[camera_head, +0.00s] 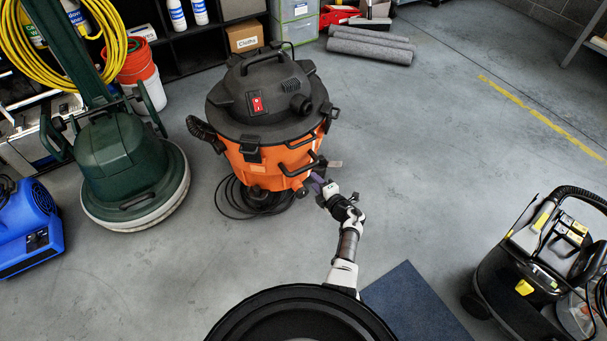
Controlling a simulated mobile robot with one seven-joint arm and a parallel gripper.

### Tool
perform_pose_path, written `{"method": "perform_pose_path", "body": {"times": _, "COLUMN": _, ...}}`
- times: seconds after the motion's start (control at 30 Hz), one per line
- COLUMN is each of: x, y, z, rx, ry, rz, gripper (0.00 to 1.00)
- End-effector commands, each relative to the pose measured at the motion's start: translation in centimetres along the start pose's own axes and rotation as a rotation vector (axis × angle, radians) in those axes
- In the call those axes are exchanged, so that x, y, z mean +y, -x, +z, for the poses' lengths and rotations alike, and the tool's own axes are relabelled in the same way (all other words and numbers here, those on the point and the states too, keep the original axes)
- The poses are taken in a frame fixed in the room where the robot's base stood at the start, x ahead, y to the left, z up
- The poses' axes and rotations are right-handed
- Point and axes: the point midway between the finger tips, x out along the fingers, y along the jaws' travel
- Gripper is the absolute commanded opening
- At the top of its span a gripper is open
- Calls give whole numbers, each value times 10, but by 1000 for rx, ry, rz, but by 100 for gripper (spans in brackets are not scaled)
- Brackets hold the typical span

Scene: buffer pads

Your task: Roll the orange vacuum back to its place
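The orange vacuum (262,163) stands upright on the grey floor at the centre of the head view. It has a black lid with a red switch, a black hose on its left side and a black cord coiled at its base. My arm reaches up from the bottom of the view. My gripper (318,183) is at the vacuum's lower right side, at or very close to a black handle on the orange drum. Its fingers are small and partly hidden here, so I cannot tell whether they are closed on the handle.
A green floor polisher (125,160) stands close on the left, with a blue blower (27,228) beyond it. Black shelves (190,45) and grey rolls (370,45) are behind. A black-and-yellow machine (535,265) is at right. A blue mat (418,305) lies in front.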

Motion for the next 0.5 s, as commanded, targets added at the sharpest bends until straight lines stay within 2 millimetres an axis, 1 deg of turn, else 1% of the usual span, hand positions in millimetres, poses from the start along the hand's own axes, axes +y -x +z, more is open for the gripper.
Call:
{"method": "perform_pose_path", "body": {"times": 0.03, "x": -6, "y": -13, "z": -1, "rx": 4, "ry": 3, "rz": 2, "gripper": 39}}
{"method": "perform_pose_path", "body": {"times": 0.2, "x": -6, "y": -42, "z": -1, "rx": 2, "ry": 2, "rz": 2, "gripper": 39}}
{"method": "perform_pose_path", "body": {"times": 0.4, "x": -4, "y": -71, "z": 0, "rx": 1, "ry": 1, "rz": 3, "gripper": 39}}
{"method": "perform_pose_path", "body": {"times": 0.5, "x": -4, "y": -81, "z": 0, "rx": 1, "ry": -1, "rz": 1, "gripper": 39}}
